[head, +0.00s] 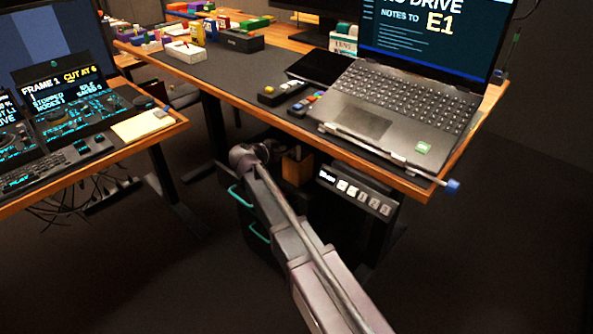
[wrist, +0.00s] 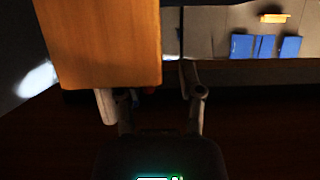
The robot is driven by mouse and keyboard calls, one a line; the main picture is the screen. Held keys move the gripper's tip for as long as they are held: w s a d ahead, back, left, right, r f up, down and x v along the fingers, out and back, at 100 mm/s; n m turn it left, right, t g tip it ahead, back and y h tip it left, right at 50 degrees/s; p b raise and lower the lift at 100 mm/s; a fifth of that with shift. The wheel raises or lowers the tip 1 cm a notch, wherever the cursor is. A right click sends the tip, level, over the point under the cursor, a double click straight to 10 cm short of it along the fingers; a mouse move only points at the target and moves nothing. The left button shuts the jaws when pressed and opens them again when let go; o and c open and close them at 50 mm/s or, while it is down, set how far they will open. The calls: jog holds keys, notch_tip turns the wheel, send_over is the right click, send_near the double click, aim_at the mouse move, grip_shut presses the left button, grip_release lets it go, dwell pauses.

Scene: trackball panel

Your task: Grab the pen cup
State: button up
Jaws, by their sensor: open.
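A wooden box-shaped cup (head: 297,167), which I take for the pen cup, shows below the desk edge in the head view, just right of my arm's far end. Dark shapes show at its top. In the wrist view a large orange-brown wooden face (wrist: 98,40), likely the same cup, fills the upper left. My gripper (wrist: 149,86) is open, with its two fingers apart. The left finger meets the lower edge of the wood and its tip is not clear. The right finger stands to the right of the wood. In the head view the fingers are hard to make out.
The desk (head: 330,143) overhangs the cup. A laptop (head: 395,105) and a rod with a blue end (head: 452,187) lie at its edge. A button panel (head: 353,190) hangs right of the cup. Dark drawers with teal handles (head: 257,233) stand below left.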

jog(key=shift+w+d, duration=0.1)
dwell(0.5)
grip_shut()
